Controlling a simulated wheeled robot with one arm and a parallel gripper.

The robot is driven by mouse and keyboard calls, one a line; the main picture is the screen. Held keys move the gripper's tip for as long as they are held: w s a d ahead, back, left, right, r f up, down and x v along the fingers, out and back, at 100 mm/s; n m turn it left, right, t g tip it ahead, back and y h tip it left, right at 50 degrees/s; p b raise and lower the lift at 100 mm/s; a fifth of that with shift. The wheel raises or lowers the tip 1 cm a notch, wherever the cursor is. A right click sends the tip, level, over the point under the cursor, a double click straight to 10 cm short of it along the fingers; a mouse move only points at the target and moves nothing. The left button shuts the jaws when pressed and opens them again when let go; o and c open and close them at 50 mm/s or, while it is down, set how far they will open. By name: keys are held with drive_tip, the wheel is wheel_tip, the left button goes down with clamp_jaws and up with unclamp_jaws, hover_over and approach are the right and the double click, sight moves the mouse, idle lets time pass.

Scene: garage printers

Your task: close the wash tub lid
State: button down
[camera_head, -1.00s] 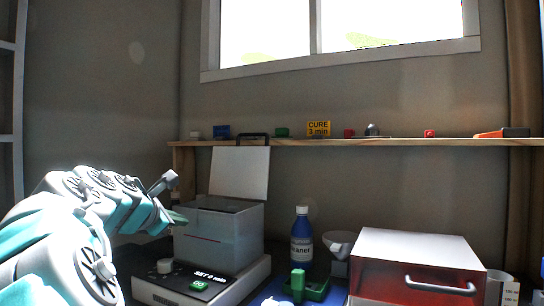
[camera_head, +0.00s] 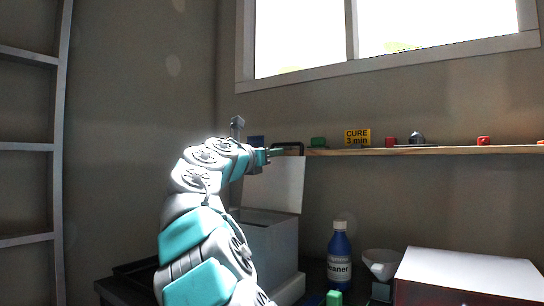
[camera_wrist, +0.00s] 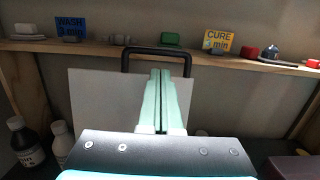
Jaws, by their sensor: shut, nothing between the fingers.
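The wash tub (camera_head: 268,245) is a grey box at the lower middle of the head view, partly hidden by my arm. Its pale flat lid (camera_head: 280,185) stands raised at the back, so the tub is open. The lid also fills the middle of the wrist view (camera_wrist: 100,100). A black loop handle (camera_head: 290,146) shows at the lid's top edge, in front of the shelf. My gripper (camera_head: 268,156) is shut and empty near the lid's top. In the wrist view its green fingers (camera_wrist: 162,75) point toward the handle; I cannot tell whether they touch it.
A wooden shelf (camera_head: 430,151) behind holds small items and a yellow CURE sign (camera_head: 357,137). A blue cleaner bottle (camera_head: 340,260), a funnel (camera_head: 380,262) and a white-topped box (camera_head: 470,270) stand right of the tub. A ladder-like rack (camera_head: 30,147) is at left.

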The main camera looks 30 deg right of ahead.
sight(287, 160)
drive_tip(key=x, duration=0.5)
drive_tip(key=shift+a, duration=0.1)
drive_tip(key=shift+w+d+p, duration=0.25)
drive_tip(key=shift+d+p, duration=0.05)
drive_tip(key=shift+d, duration=0.35)
drive_tip(key=shift+s+a, duration=0.1)
